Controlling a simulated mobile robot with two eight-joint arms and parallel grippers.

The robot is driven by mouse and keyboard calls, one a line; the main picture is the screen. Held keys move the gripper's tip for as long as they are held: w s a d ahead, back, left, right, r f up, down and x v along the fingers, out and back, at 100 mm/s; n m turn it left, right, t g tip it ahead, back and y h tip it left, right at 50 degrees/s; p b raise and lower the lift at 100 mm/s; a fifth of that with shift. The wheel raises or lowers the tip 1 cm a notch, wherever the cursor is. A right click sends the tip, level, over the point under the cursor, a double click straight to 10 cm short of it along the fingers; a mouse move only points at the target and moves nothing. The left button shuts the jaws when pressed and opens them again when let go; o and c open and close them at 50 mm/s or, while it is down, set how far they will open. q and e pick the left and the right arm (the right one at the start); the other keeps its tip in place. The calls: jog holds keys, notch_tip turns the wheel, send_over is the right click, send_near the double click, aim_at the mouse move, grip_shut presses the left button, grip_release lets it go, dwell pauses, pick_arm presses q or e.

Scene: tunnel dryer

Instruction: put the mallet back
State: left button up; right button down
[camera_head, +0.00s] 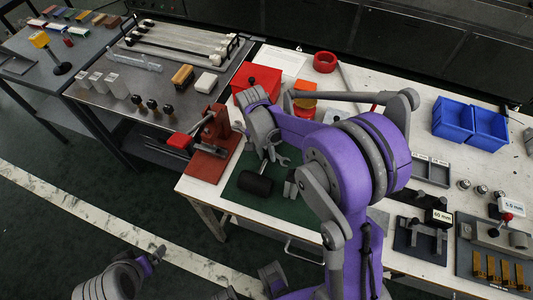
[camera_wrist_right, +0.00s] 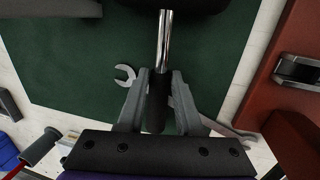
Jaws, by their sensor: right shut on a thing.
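The mallet has a black cylindrical head (camera_head: 255,185), a shiny metal shaft and a dark grip. In the head view its head shows over the green mat (camera_head: 236,192) on the white bench; I cannot tell whether it touches the mat. My right gripper (camera_head: 268,146) is shut on the grip. In the right wrist view the two fingers of the gripper (camera_wrist_right: 159,103) press the dark grip (camera_wrist_right: 157,90) from both sides, and the shaft runs up to the head at the top edge.
Wrenches (camera_wrist_right: 125,75) lie on the mat beside the gripper. A red press (camera_head: 210,140) stands just left of the mat and a red box (camera_head: 258,82) behind it. Blue bins (camera_head: 470,122) and fixtures (camera_head: 425,235) occupy the bench's right side. My arm hides the bench's middle.

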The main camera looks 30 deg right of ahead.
jog(key=shift+r, duration=0.1)
jog(key=c, duration=0.6)
grip_release()
jog(key=r, duration=0.4)
jog(key=w+r, duration=0.1)
jog(key=r, duration=0.3)
jog(key=w+a+r+p, duration=0.1)
jog(key=r, duration=0.2)
jog(key=shift+r, duration=0.4)
